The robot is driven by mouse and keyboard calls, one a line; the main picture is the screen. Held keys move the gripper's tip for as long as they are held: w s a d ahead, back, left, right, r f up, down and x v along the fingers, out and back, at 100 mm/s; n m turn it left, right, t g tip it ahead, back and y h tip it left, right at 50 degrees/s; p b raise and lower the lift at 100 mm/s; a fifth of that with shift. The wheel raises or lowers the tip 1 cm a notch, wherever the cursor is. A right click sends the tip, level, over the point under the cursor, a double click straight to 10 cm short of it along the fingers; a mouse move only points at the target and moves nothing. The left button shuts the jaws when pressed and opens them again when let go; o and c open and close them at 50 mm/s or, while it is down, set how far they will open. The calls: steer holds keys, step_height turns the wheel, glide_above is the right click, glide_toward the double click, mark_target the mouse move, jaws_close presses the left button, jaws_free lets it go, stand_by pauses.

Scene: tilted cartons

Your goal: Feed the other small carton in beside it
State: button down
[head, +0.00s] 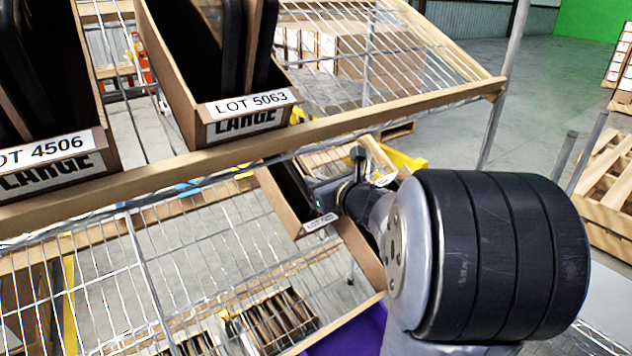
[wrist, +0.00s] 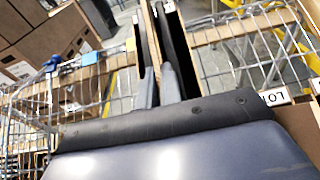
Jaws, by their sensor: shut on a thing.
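A small brown carton (head: 282,203) with a dark interior and a white label on its front end shows below the upper shelf in the head view. It sits tilted, at the lower shelf's right side. My gripper (head: 325,194) reaches to its right side and is shut on a carton wall. In the wrist view the two fingers (wrist: 159,88) close around a thin brown carton wall (wrist: 152,40), with dark space on both sides. A brown panel (head: 362,258) runs down to the right, partly hidden by my arm; I cannot tell whether it belongs to a second small carton.
Two large cartons, LOT 4506 (head: 55,165) and LOT 5063 (head: 240,115), stand tilted on the upper shelf, whose wooden front rail (head: 190,165) passes above the small carton. The lower wire shelf (head: 190,265) is bare to the left. A carton of dark items (head: 275,320) lies below.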

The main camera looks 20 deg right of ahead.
steer(key=shift+r, duration=0.1)
steer(key=c, duration=1.5)
jaws_free()
steer(key=shift+s, duration=0.15)
steer(key=shift+p+v, duration=1.2)
steer(key=shift+v, duration=4.1)
steer(key=b+x, duration=0.2)
steer(key=x, duration=0.8)
steer(key=shift+w, duration=0.25)
